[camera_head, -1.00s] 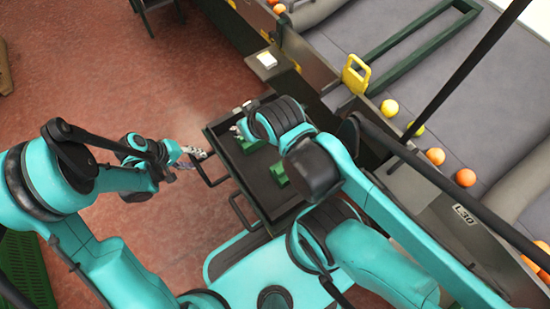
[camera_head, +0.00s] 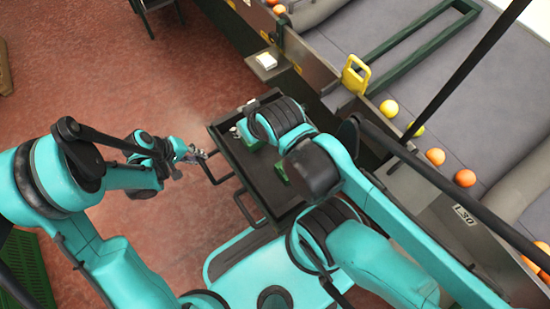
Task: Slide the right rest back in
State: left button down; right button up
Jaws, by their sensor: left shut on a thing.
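A black tray-like rest (camera_head: 262,186) sticks out from the conveyor's side in the middle of the view. It has two dark bar handles on its near-left edge, an upper one (camera_head: 217,182) and a lower one (camera_head: 243,209). My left gripper (camera_head: 203,154) is shut on the upper handle, at its far end. My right arm reaches over the rest, and its wrist covers much of the tray. A bit of what seems to be my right gripper (camera_head: 236,130) shows at the tray's upper left; its fingers are too hidden to read.
Green pieces (camera_head: 281,172) lie in the tray. The conveyor (camera_head: 340,40) runs along the upper right, with oranges (camera_head: 465,178), a yellow tag-like piece (camera_head: 355,75) and a green frame (camera_head: 425,45). A small ledge (camera_head: 266,62) juts out above. Red floor at left is open; a green crate (camera_head: 28,265) stands lower left.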

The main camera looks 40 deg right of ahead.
aim_at(224, 145)
pick_arm(q)
jog(key=shift+d, duration=4.25)
jog(key=c, duration=1.9)
grip_release()
jog(key=shift+d, duration=0.15)
jog(key=shift+c, duration=0.2)
jog(key=o, duration=0.8)
jog(key=shift+r+p, duration=2.2)
jog(key=shift+r, duration=1.35)
